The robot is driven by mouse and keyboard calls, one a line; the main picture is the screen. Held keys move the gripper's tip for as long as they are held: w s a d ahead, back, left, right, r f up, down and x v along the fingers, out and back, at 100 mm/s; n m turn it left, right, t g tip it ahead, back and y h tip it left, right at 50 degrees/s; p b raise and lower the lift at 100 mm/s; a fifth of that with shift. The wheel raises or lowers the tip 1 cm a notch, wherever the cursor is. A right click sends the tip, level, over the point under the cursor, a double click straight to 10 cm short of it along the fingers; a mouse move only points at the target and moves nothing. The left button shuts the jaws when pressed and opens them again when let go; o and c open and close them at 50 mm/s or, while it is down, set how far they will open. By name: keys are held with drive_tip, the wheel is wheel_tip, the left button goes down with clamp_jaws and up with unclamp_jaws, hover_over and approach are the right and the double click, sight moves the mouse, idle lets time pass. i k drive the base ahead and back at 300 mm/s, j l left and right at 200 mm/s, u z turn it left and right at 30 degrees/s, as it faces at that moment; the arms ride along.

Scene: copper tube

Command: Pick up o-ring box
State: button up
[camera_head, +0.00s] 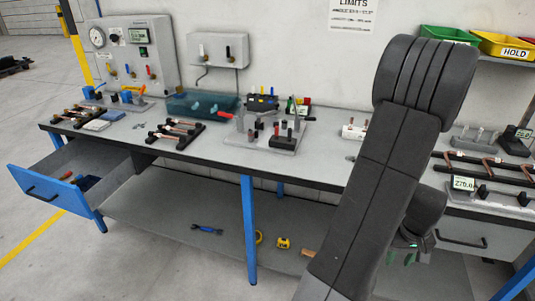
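I cannot tell for sure which thing is the o-ring box. A low teal see-through box (203,104) lies on the workbench, left of the middle. A small dark box with yellow parts (262,103) stands to its right. My arm rises across the right half of the view. My gripper (408,254) hangs low behind the arm, in front of the bench's front edge, far to the right of both boxes. Only a dark part with green pads shows, so its opening is hidden.
The grey workbench (330,160) holds racks of copper tubes (175,133), a fixture plate (270,138) and a gauge panel (132,55). An open drawer (75,175) juts out at left. A tape measure (283,243) lies on the lower shelf. Floor at front left is clear.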

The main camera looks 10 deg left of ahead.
sight(89, 182)
drive_tip(key=u, duration=1.8)
drive_tip(key=i+u, duration=0.45)
drive_tip(key=i+l+u, duration=0.1)
drive_tip(key=i+u, duration=0.35)
drive_tip(key=i, duration=0.2)
drive_tip(key=i+l, duration=0.15)
drive_tip(key=i, duration=0.25)
drive_tip(key=i+l, duration=0.15)
drive_tip(key=i, duration=0.3)
drive_tip(key=i+l, duration=0.2)
drive_tip(key=i, duration=0.2)
